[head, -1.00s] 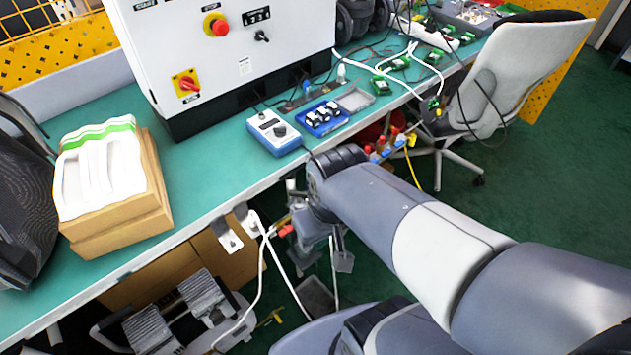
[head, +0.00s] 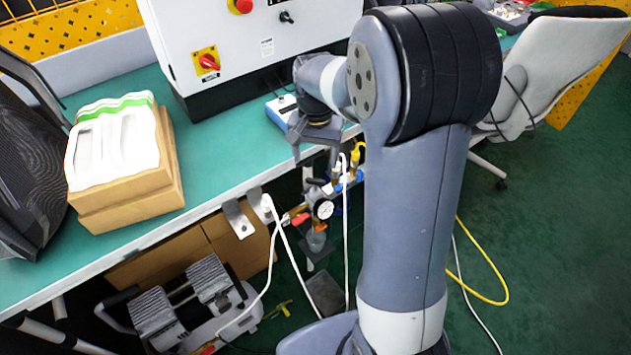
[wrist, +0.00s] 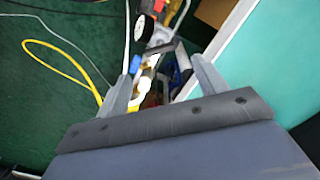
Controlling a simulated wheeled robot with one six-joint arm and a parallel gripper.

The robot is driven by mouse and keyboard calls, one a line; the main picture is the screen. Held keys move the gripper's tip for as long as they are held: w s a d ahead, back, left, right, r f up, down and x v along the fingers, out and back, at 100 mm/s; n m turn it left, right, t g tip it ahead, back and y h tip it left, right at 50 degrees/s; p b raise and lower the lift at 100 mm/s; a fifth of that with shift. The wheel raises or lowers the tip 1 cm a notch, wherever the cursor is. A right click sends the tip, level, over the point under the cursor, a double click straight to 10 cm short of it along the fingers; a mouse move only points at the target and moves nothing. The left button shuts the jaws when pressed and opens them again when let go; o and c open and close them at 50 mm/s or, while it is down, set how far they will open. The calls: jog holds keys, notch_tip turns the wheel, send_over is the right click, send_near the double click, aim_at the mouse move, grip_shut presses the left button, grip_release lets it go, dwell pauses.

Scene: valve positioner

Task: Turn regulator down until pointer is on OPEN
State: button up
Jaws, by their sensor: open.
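A round white-faced gauge (head: 323,208) sits on the air fittings below the bench's front edge. A grey body (head: 316,238) hangs under it; it may be the regulator, but its knob is not clear. The gauge also shows in the wrist view (wrist: 143,28). I cannot make out a pointer or the word OPEN. My gripper (head: 315,153) is at the bench's front edge, above and apart from the gauge. In the wrist view my gripper (wrist: 162,70) has its fingers spread, with a dark bracket-like part and blurred fittings seen beyond them.
A blue-and-white box (head: 281,108) stands on the bench (head: 205,160) close behind my gripper. A white control cabinet (head: 262,45) stands behind it. White hoses and a yellow hose (head: 500,290) hang and lie near the fittings. A chair (head: 550,75) stands at right.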

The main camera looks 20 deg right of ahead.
aim_at(316, 180)
notch_tip(316, 180, down, 9)
jog(key=shift+f+b, duration=0.2)
jog(key=shift+b, duration=0.35)
jog(key=c, duration=1)
jog(key=shift+r, duration=0.1)
jog(key=n, duration=0.3)
jog(key=shift+n+p, duration=0.35)
jog(key=shift+n, duration=1.95)
